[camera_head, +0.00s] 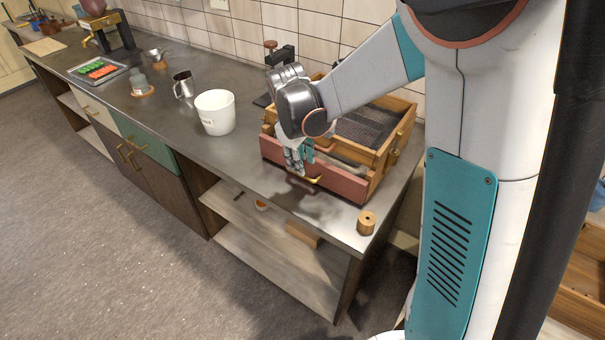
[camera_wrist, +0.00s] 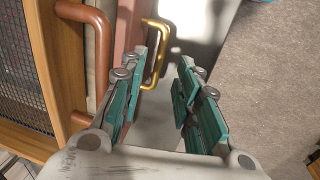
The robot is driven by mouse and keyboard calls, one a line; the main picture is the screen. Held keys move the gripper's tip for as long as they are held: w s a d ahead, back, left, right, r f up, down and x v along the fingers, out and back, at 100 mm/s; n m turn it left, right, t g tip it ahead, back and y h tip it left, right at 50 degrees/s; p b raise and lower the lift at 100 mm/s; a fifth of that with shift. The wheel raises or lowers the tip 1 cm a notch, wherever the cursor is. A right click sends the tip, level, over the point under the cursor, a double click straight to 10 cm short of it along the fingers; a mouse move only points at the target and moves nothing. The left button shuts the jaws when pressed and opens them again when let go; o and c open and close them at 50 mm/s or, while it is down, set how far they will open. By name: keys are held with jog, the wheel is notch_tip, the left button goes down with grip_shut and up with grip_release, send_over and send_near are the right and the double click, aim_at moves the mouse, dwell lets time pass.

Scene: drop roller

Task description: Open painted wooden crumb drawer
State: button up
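The crumb drawer is a reddish painted wooden front (camera_head: 336,182) low on a wooden box (camera_head: 391,153) with a dark mesh top, standing on the counter. In the wrist view the drawer front (camera_wrist: 128,28) is at upper centre. Its brass handle (camera_head: 303,179) is partly hidden behind my fingers. In the wrist view the handle (camera_wrist: 157,52) stands out from the front, near my left finger's tip. My gripper (camera_head: 298,165) is at the drawer front, and in the wrist view my gripper (camera_wrist: 168,72) is open with a gap between its fingers. Contact with the handle cannot be told.
A white bucket (camera_head: 215,113), a metal mug (camera_head: 183,85) and a tray (camera_head: 98,69) stand left along the counter (camera_head: 232,155). A small wooden roller (camera_head: 366,222) stands near the counter's front right corner. Open shelves (camera_head: 268,240) lie below. The floor in front is clear.

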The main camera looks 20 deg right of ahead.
jog(key=shift+w+d+f+b, duration=0.1)
jog(key=shift+d+f+b, duration=0.1)
jog(key=shift+f, duration=0.7)
jog(key=shift+w+d+f+b, duration=0.1)
jog(key=shift+f+b, duration=0.15)
jog(key=shift+f, duration=0.6)
jog(key=shift+w+d+f+b, duration=0.1)
jog(key=shift+f+b, duration=0.1)
jog(key=shift+f, duration=0.7)
jog(key=shift+c, duration=0.6)
grip_shut()
